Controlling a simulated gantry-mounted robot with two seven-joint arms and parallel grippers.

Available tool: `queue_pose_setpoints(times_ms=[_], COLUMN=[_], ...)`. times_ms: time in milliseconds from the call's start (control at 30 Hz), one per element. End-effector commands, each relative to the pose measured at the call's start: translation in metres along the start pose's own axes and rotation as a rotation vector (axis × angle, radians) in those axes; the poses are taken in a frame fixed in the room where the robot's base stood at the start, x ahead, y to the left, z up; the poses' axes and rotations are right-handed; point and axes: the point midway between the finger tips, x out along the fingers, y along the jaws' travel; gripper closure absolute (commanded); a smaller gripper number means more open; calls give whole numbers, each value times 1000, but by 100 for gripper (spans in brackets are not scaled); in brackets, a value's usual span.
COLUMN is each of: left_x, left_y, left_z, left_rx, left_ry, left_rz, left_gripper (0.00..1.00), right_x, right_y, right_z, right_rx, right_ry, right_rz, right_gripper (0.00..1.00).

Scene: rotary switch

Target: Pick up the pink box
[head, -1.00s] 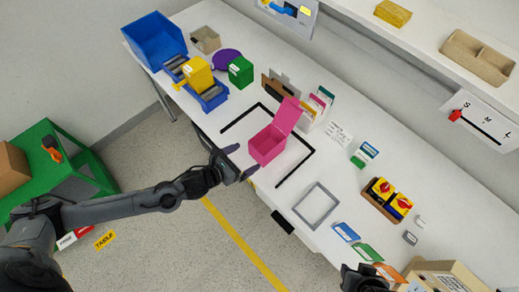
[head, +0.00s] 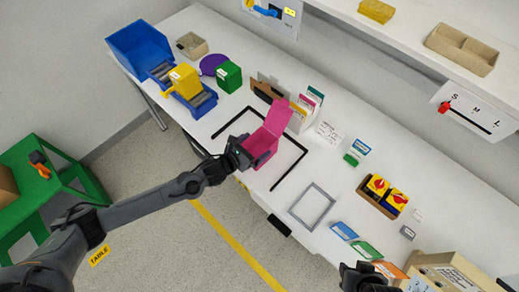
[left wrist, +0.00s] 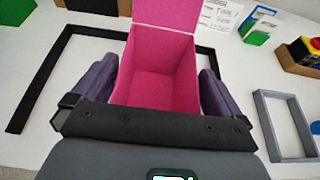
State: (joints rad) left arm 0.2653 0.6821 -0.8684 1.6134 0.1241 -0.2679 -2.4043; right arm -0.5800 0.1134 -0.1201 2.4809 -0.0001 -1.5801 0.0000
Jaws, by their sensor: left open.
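The pink box (head: 262,148) stands on the white table inside a black marked outline, with its lid raised at the back. In the left wrist view the open pink box (left wrist: 158,75) lies between the fingers, and its inside looks empty. My left gripper (head: 243,153) is open at the near side of the box. In the left wrist view my left gripper (left wrist: 158,88) has one finger on each side of the box, with a small gap showing by each. My right gripper (head: 366,278) is at the bottom edge, and its fingers are not clear.
A card holder (head: 302,112) stands close behind the box. A grey frame (head: 313,206) lies to the right, and a tray with red switches (head: 381,195) is further right. A green box (head: 229,76) and blue bins (head: 147,42) stand at the upper left.

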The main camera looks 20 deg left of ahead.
Motion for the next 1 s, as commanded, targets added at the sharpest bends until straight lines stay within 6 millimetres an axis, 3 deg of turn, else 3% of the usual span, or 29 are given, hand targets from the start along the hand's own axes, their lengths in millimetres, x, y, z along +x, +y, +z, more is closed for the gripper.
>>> queue_pose_setpoints(times_ms=[133,400,733,1000], left_x=[12,14,13,13], left_y=[0,0,0,0], left_z=[0,0,0,1], left_rx=[-1,0,0,0], left_ry=[0,0,1,0], left_rz=[1,0,1,1], left_gripper=[0,0,50,50], right_x=[1,1,1,1], right_y=[0,1,3,2], right_z=[0,1,1,1], right_rx=[0,-5,-11,-8], right_ry=[0,-1,-2,-2], right_rz=[0,4,9,6], right_gripper=[62,62,62,62])
